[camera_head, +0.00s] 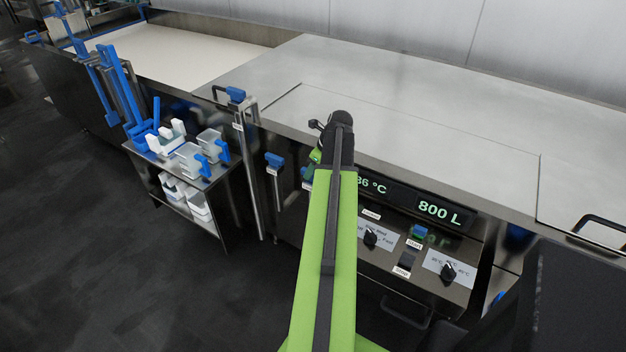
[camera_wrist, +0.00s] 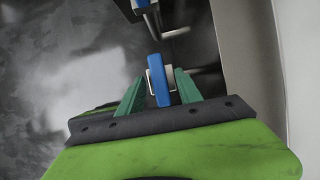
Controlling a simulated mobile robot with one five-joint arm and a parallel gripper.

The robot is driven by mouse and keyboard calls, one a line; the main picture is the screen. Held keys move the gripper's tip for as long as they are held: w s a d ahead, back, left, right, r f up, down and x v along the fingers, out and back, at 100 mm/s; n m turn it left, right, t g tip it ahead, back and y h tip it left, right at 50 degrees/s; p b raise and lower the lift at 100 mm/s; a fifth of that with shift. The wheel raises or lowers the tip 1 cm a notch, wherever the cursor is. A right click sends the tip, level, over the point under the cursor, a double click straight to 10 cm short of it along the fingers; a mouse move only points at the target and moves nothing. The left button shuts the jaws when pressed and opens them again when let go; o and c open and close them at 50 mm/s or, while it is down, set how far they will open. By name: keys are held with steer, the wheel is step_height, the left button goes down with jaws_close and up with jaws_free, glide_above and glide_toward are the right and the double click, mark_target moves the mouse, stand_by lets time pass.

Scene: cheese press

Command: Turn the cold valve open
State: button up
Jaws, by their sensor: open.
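A blue valve handle (camera_wrist: 158,87) with a pale block behind it lies between the two green fingers of my gripper (camera_wrist: 159,76) in the wrist view. The fingers are apart, one on each side of the handle; I cannot tell whether either touches it. In the head view my arm covers most of the gripper at the front of the vat. No label shows which one is cold.
A control panel (camera_head: 410,245) with knobs and a display reading 800 L (camera_head: 440,212) is right of my arm. A steel cart (camera_head: 231,182) with white moulds and blue tools stands left. A tall pipe (camera_head: 250,170) rises between. Dark floor (camera_head: 120,270) is clear at lower left.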

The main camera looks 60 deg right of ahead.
jaws_close()
stand_by(0.3)
steer(key=shift+n, duration=0.3)
steer(key=n+y, duration=0.1)
steer(key=n, duration=0.3)
steer(key=shift+w+d+y, duration=0.15)
steer(key=shift+d+y, duration=0.05)
steer(key=shift+y, duration=0.2)
steer(key=n+g+y, duration=0.1)
steer(key=n, duration=0.3)
steer(key=shift+d, duration=0.1)
steer(key=n+g, duration=0.1)
steer(key=n, duration=0.1)
steer(key=n+y, duration=0.1)
steer(key=n, duration=0.2)
steer(key=shift+w+g, duration=0.15)
steer(key=shift+g, duration=0.25)
steer(key=n, duration=0.2)
steer(key=n+g, duration=0.1)
steer(key=n, duration=0.1)
steer(key=shift+g+y, duration=0.3)
steer(key=shift+n, duration=0.3)
